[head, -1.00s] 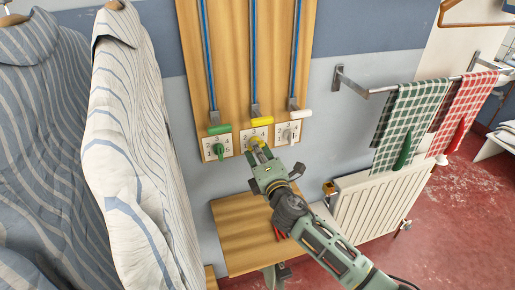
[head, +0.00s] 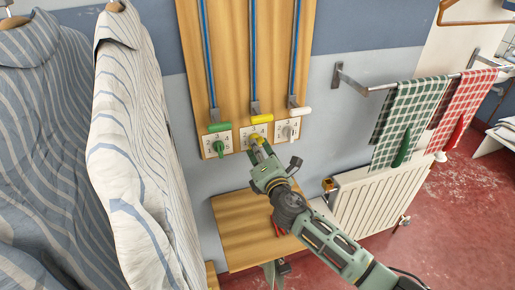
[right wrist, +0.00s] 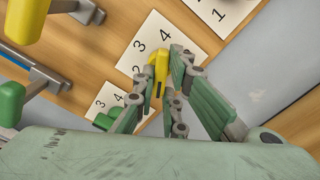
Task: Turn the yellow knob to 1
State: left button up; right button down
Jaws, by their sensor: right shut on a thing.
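The yellow knob (head: 255,138) is the middle of three knobs on the wooden wall board, on a white number plate (head: 246,131) under the yellow lever. My right gripper (head: 262,147) reaches it from below right, its fingers closed on the knob. In the right wrist view the yellow knob (right wrist: 161,64) stands between the fingertips of the gripper (right wrist: 163,84). My left gripper is not in view.
The green knob (head: 219,147) is close on the left and the white knob (head: 290,133) on the right. Levers with coloured handles hang just above. A wooden bench (head: 245,235) is below, a radiator (head: 375,205) to the right, striped garments (head: 130,150) to the left.

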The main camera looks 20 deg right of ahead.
jog(key=c, duration=1.8)
grip_release()
jog(key=shift+w+r, duration=0.1)
jog(key=shift+r, duration=0.25)
jog(key=shift+w+f, duration=0.1)
jog(key=shift+f, duration=0.05)
jog(key=shift+f, duration=0.1)
jog(key=s, duration=1.2)
jog(key=shift+d, duration=0.2)
jog(key=shift+f, duration=0.1)
